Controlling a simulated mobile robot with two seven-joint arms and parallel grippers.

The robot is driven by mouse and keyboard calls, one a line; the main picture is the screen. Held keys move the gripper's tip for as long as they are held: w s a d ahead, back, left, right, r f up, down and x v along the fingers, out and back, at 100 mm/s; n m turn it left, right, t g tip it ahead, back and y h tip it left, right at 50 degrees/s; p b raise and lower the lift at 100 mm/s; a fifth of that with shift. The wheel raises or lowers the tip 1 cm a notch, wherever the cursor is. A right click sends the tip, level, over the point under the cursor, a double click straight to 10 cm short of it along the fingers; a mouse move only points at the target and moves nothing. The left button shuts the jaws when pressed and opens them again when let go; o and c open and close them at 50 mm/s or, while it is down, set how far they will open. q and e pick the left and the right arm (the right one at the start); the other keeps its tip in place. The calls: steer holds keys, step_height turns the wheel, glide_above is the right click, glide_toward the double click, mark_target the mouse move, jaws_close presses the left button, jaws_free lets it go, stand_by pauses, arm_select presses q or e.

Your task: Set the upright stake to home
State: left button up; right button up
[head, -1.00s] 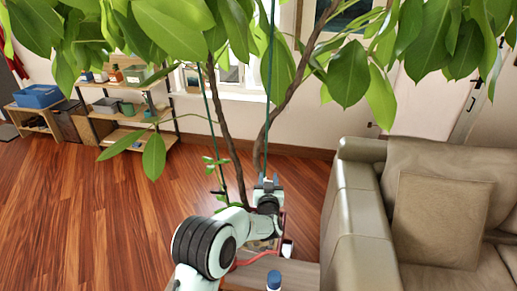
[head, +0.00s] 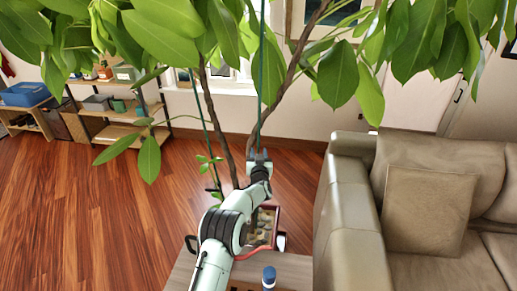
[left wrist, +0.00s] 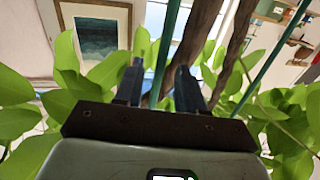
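The upright stake (head: 262,85) is a thin green rod, standing nearly vertical among the leaves of a large potted plant. My left gripper (head: 259,153) is at its lower visible part. In the left wrist view, the two dark fingers (left wrist: 158,88) are apart, and the upright stake (left wrist: 166,48) runs between them in the picture, with gaps showing beside it. I cannot tell whether either finger touches it. A second green stake (head: 203,112) leans to the left beside a brown trunk (head: 222,140). My arm partly hides the pot (head: 265,222) and the stakes' lower ends. My right gripper is not in view.
Trunks and large leaves (head: 345,72) surround the stakes. A beige sofa (head: 345,215) stands close on the right. A wooden surface (head: 295,268) with a blue-capped bottle (head: 269,275) is in front. Shelves (head: 125,115) stand at the back left; the floor (head: 90,215) there is clear.

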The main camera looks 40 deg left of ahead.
arm_select(q)
steer(key=shift+w+a, duration=0.35)
steer(key=shift+w, duration=0.15)
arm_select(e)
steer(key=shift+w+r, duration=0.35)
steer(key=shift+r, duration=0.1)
arm_select(q)
jaws_close()
step_height(320, 180, down, 7)
steer(key=b, duration=0.2)
steer(key=shift+s, duration=0.2)
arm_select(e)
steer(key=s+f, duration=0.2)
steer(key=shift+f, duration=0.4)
arm_select(q)
steer(key=shift+c, duration=0.3)
jaws_free()
steer(key=shift+o, duration=0.3)
steer(key=shift+a+r, duration=0.1)
